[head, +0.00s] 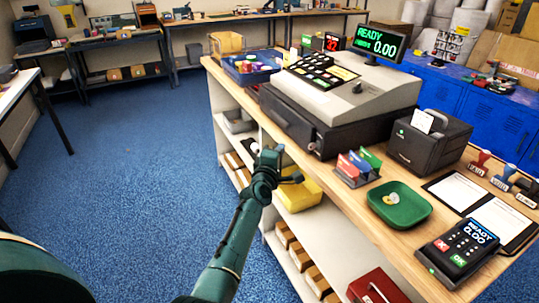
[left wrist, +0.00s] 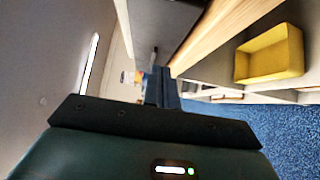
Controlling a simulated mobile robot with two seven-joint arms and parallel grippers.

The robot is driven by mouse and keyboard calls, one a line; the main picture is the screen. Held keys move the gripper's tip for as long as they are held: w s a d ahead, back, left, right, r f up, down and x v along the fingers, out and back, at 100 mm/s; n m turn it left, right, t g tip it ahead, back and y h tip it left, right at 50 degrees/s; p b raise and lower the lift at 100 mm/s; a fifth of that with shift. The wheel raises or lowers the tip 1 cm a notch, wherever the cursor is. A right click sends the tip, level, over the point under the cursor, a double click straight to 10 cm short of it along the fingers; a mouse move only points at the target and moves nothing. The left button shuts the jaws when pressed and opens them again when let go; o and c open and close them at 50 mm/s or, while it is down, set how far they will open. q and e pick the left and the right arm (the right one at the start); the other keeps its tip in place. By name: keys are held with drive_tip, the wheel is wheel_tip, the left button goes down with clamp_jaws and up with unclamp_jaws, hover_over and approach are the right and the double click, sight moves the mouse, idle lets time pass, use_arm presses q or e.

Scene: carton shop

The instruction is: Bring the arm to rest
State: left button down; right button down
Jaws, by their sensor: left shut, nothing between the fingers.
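My left arm, dark green, reaches up from the bottom of the head view. Its left gripper (head: 271,157) is in front of the counter's open shelf side, near the edge of the wooden counter (head: 325,195). In the left wrist view the two dark fingers (left wrist: 163,88) are together with nothing between them. A yellow bin (head: 299,195) on the shelf is just beyond the gripper and partly hidden by it; it also shows in the left wrist view (left wrist: 270,55). My right gripper is in neither view.
On the counter stand a cash register (head: 340,95), a black printer (head: 428,140), a green dish (head: 399,204) with coins and a card terminal (head: 459,250). A red box (head: 378,288) is low at the front. Blue floor (head: 130,170) left of the counter is clear.

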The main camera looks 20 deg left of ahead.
use_arm(q)
drive_tip(key=s+d+f+m+g+h, duration=0.1)
drive_tip(key=s+f+m, duration=0.4)
drive_tip(key=s, duration=0.8)
drive_tip(key=s+d+f+m+g+h+p, duration=0.1)
drive_tip(key=s+d+f+m+g, duration=0.3)
drive_tip(key=s+m, duration=0.5)
drive_tip(key=s+d+f+m+g+h+p, duration=0.1)
drive_tip(key=s+d+f+m, duration=0.3)
drive_tip(key=s, duration=1.3)
wheel_tip(320, 180, down, 4)
drive_tip(key=m+g+h, duration=0.1)
drive_tip(key=m, duration=0.2)
drive_tip(key=shift+s+d+r+g+h, duration=0.2)
drive_tip(key=shift+s+d+g+h, duration=0.1)
drive_tip(key=shift+s+d+g, duration=0.1)
